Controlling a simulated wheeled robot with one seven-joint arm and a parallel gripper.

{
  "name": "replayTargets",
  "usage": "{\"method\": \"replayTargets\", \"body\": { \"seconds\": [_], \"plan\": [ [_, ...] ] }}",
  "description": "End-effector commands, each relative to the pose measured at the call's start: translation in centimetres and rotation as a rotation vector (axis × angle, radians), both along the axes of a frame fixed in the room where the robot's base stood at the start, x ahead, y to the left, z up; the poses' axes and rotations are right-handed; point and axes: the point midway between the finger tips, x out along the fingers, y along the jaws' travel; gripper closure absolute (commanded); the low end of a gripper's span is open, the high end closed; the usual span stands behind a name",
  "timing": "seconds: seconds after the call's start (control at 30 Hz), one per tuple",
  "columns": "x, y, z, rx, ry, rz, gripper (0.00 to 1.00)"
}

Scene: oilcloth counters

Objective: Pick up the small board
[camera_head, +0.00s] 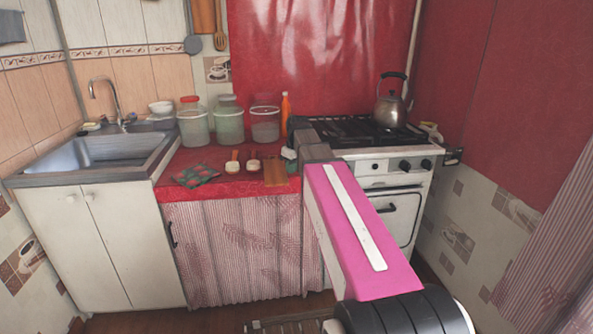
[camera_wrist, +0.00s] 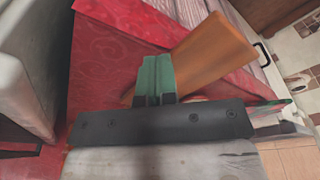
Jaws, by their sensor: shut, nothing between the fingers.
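The small board (camera_head: 275,172) is a thin brown wooden piece lying on the red counter top, near its front edge and left of the stove. In the wrist view the board (camera_wrist: 212,52) runs diagonally, partly hidden behind my fingers. My gripper (camera_head: 288,154) is at the board's right side in the head view, mostly hidden by my arm. In the wrist view the green fingers of my gripper (camera_wrist: 156,62) are together and empty, over or in front of the board. I cannot tell whether they touch it.
Two small brushes or scoops (camera_head: 243,166) and a patterned cloth (camera_head: 196,175) lie left of the board. Several jars (camera_head: 229,122) and an orange bottle (camera_head: 285,108) stand behind. The stove (camera_head: 375,150) with a kettle (camera_head: 391,103) is right, the sink (camera_head: 100,152) left.

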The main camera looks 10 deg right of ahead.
Motion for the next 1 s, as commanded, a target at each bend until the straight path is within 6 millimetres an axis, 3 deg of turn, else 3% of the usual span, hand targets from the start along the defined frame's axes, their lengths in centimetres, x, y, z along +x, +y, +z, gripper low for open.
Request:
{"method": "replayTargets", "body": {
  "seconds": [0.1, 0.4, 0.6, 1.0],
  "plan": [
    [2.1, 1.7, 0.0, 0.000, 0.000, 0.003, 1.00],
    [5.5, 4.9, 0.0, -0.001, -0.001, 0.000, 1.00],
    [5.2, 4.8, -1.5, 0.000, 0.002, -0.002, 1.00],
    [5.0, 4.8, -2.1, -0.001, 0.009, 0.000, 1.00]
  ]
}}
